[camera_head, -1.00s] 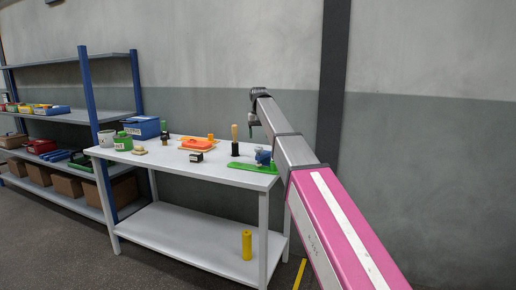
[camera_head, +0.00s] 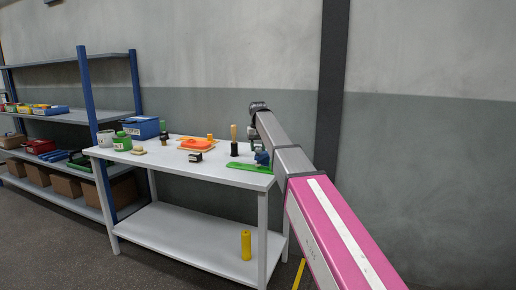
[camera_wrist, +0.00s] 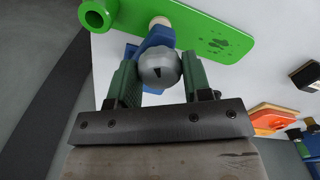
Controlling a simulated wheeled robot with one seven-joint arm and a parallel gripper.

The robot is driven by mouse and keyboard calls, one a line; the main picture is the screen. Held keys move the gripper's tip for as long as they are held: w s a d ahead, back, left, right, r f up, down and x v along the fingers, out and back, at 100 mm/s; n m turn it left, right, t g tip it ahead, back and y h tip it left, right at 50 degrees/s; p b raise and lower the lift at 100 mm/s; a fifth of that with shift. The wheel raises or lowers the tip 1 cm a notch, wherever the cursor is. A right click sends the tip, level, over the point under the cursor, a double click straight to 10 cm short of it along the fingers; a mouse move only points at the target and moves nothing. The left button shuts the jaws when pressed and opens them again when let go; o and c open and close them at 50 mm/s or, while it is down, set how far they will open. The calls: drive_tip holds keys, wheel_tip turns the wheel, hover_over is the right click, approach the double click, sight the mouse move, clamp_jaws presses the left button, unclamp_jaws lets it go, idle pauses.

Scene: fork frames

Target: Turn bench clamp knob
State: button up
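The bench clamp is a blue body (camera_wrist: 152,42) with a round grey knob (camera_wrist: 160,67), fixed by a green board (camera_wrist: 215,32). In the head view the blue clamp (camera_head: 262,158) sits at the right end of the table, partly hidden by my arm. My gripper (camera_wrist: 161,75) has two green fingers, one on each side of the knob. The fingers look spread, with the knob between them; whether they touch it is hard to tell. In the head view the fingers are mostly hidden behind my arm.
The white table (camera_head: 215,175) also carries an orange tray (camera_head: 196,144), a black block (camera_head: 195,157), a wooden-handled tool (camera_head: 234,140) and a green tin (camera_head: 122,142). A blue-framed rack (camera_head: 88,110) stands at left.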

drive_tip(key=shift+m, duration=0.3)
drive_tip(key=m, duration=0.3)
drive_tip(key=shift+m, duration=0.3)
drive_tip(key=m, duration=1)
drive_tip(key=shift+r+m, duration=0.1)
drive_tip(key=shift+m, duration=0.3)
drive_tip(key=m, duration=1)
drive_tip(key=shift+w+m, duration=0.1)
drive_tip(key=shift+m, duration=2.2)
